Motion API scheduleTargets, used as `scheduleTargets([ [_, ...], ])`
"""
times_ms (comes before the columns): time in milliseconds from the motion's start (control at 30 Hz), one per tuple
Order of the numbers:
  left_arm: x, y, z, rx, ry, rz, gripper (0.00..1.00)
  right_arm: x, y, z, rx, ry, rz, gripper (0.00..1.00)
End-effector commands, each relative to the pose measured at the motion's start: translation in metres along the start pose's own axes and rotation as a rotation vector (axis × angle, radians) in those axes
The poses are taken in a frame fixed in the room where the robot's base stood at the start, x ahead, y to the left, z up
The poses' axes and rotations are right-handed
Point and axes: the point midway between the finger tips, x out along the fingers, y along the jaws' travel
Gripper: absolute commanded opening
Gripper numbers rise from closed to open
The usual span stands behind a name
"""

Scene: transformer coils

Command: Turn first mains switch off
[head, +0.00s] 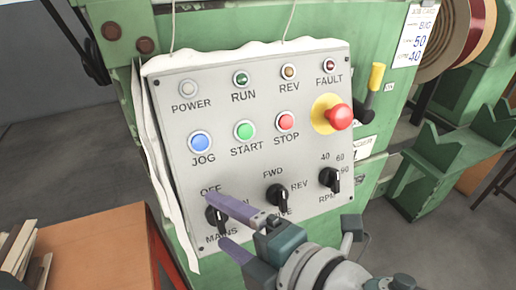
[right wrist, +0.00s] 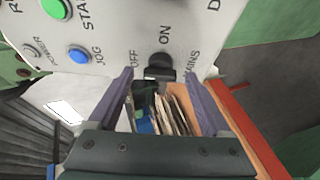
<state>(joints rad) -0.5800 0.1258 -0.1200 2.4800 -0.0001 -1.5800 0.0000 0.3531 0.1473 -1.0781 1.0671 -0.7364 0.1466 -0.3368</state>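The grey control panel (head: 262,160) carries a black MAINS rotary switch (head: 216,216) at its lower left, with the OFF label above it and the ON label partly covered by a finger. My right gripper (head: 212,219) is open, its two purple fingers apart on either side of the MAINS switch. In the right wrist view the switch knob (right wrist: 160,69) lies between the fingertips (right wrist: 159,73), with gaps visible on both sides. I cannot tell exactly which label the knob points to. My left gripper is not in view.
FWD/REV (head: 277,196) and RPM (head: 330,180) knobs sit to the right. Above are coloured buttons and a red emergency stop (head: 338,116). An orange table (head: 105,245) with wooden pieces (head: 22,255) stands at lower left.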

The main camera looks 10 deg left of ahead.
Motion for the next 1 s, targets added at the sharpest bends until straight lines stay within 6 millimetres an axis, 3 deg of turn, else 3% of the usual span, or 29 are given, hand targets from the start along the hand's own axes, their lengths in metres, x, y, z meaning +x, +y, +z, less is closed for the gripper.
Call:
scheduleTargets([
  [267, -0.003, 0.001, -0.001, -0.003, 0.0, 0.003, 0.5, -0.005, 0.0, 0.0, 0.001, -0.001, -0.001, 0.82],
  [700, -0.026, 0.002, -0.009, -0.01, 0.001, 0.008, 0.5, -0.083, 0.0, 0.0, 0.001, 0.0, -0.002, 0.82],
  [1000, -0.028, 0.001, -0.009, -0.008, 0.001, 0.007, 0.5, -0.1, 0.0, 0.0, 0.001, 0.0, 0.0, 0.82],
])
